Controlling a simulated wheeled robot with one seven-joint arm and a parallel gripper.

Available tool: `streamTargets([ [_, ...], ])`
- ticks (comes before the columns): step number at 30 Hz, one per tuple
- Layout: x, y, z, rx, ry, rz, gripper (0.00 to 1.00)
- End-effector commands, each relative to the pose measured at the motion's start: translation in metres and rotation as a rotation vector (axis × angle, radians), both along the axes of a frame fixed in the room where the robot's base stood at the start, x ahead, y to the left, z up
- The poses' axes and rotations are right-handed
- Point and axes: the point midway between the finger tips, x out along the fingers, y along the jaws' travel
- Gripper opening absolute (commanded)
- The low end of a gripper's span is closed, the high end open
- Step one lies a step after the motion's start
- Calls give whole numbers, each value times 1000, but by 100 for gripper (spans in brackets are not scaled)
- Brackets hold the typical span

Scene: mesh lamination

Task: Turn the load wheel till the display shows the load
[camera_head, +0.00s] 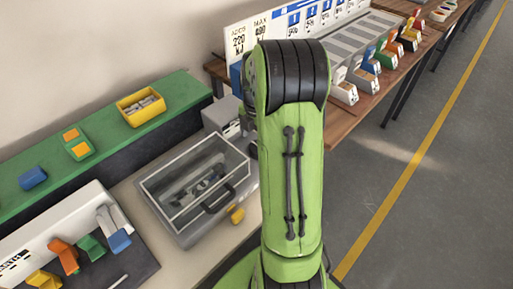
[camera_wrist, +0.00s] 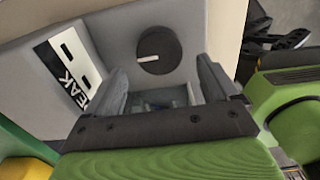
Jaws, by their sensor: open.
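In the wrist view a dark round wheel (camera_wrist: 159,50) with a short white mark sits on the face of a grey device (camera_wrist: 110,35). The white mark lies close to level in the picture. My gripper (camera_wrist: 163,66) is open, one finger on each side of the wheel in the picture. I cannot tell how far the fingertips are from it. In the head view my arm hides the gripper and the wheel.
A clear-lidded case (camera_head: 193,190) with a dark handle stands on the bench. A grey box (camera_head: 222,117) stands behind it. A green shelf (camera_head: 105,125) holds a yellow bin (camera_head: 141,106). A wooden table (camera_head: 350,122) with several small bins is at the right, beside open floor.

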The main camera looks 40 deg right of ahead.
Motion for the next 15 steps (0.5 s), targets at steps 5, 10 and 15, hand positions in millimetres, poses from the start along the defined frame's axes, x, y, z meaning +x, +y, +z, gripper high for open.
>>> streamTargets([
  [5,0,0,-31,0,1,-2,88],
  [10,0,0,-36,-1,-1,-1,88],
  [15,0,0,-35,-1,-1,-1,86],
])
